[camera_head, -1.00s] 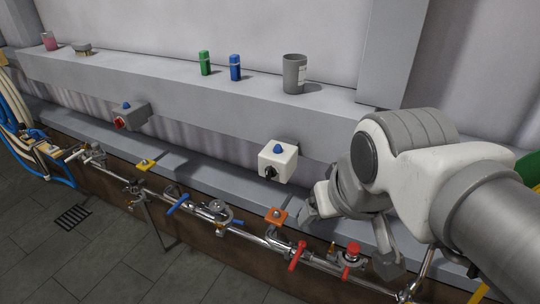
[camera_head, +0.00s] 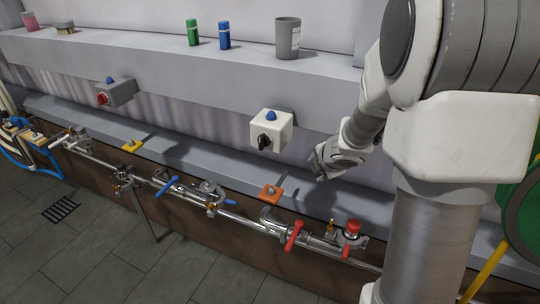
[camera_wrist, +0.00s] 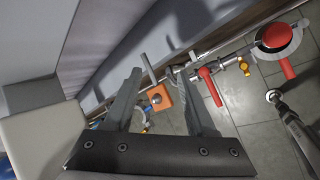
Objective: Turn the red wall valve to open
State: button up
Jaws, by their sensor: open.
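A red lever handle (camera_head: 294,235) sits on the pipe run along the wall, tilted, and also shows in the wrist view (camera_wrist: 208,85). Right of it is a round red knob (camera_head: 352,227) on the same run, seen large in the wrist view (camera_wrist: 275,37), with another red lever (camera_wrist: 287,68) below it. I cannot tell which is the task's red valve. My gripper (camera_head: 322,165) is in the air above and right of an orange plate with a knob (camera_head: 270,191). Its jaws (camera_wrist: 159,75) are open and empty, touching no valve.
A white switch box (camera_head: 271,130) juts from the wall left of my gripper. A grey box with a red knob (camera_head: 115,93) is farther left. Blue levers (camera_head: 167,186) sit along the pipe. The shelf holds a grey cup (camera_head: 288,38).

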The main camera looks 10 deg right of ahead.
notch_tip(320, 180, down, 10)
jog(key=s+a+n+g+y+b, duration=0.1)
jog(key=a+n+g+y, duration=0.1)
jog(key=n, duration=0.2)
jog(key=n+g+y+b, duration=0.2)
jog(key=n+g+y, duration=0.1)
jog(key=n, duration=0.1)
send_over(292, 240)
jog(key=s+d, duration=0.2)
jog(key=d, duration=0.1)
notch_tip(292, 240, down, 9)
jog(key=b+x, duration=0.5)
jog(key=shift+w, duration=0.1)
jog(key=shift+r+p, duration=0.35)
jog(key=shift+b+x, duration=0.75)
jog(key=shift+x, duration=0.75)
grip_shut()
